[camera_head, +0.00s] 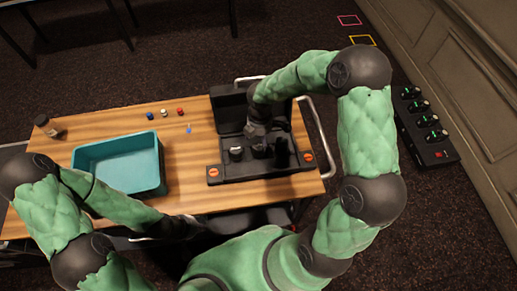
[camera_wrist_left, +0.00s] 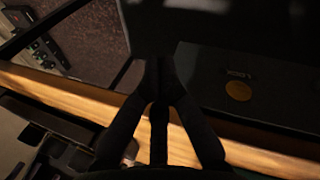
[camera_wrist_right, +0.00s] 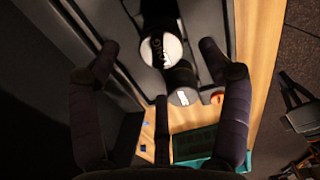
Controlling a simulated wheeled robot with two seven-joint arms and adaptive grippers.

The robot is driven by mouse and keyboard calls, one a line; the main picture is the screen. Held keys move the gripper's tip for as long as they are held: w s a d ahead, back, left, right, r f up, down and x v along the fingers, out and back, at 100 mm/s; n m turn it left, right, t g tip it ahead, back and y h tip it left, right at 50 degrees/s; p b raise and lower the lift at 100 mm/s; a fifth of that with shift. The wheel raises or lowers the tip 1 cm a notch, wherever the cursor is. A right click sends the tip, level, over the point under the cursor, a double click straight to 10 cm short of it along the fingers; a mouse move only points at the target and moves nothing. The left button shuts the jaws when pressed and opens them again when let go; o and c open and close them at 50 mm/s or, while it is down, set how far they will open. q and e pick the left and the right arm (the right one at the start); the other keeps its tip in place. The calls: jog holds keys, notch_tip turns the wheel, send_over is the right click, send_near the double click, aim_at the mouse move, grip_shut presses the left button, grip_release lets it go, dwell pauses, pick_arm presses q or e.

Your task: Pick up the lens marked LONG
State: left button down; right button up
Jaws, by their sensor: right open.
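An open black case (camera_head: 262,171) on the wooden table holds several dark lenses. A taller dark lens (camera_head: 281,153) stands at the right. In the right wrist view, a lens with a white lettered end (camera_wrist_right: 172,50) lies between and beyond my fingers; a second, with a small white label (camera_wrist_right: 183,97), is nearer. I cannot read the lettering surely. My right gripper (camera_wrist_right: 165,58) is open and empty above the case. My left gripper (camera_wrist_left: 160,65) is shut and empty near the table's front edge.
A teal bin (camera_head: 118,145) stands on the table at the left. Small blue, white and red items (camera_head: 164,113) lie at the back, and a small bottle (camera_head: 46,126) stands at the far left. The case's raised lid (camera_head: 229,112) is behind the tray.

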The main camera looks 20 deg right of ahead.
aim_at(258, 145)
notch_tip(258, 145, down, 3)
jog(key=shift+w+r, duration=0.1)
jog(key=f, duration=0.1)
jog(key=f+b, duration=0.1)
jog(key=f, duration=0.3)
jog(key=shift+a+b, duration=0.25)
jog(key=shift+b, duration=0.05)
jog(key=c, duration=1.5)
jog(key=shift+r, duration=0.15)
jog(key=shift+c, duration=0.2)
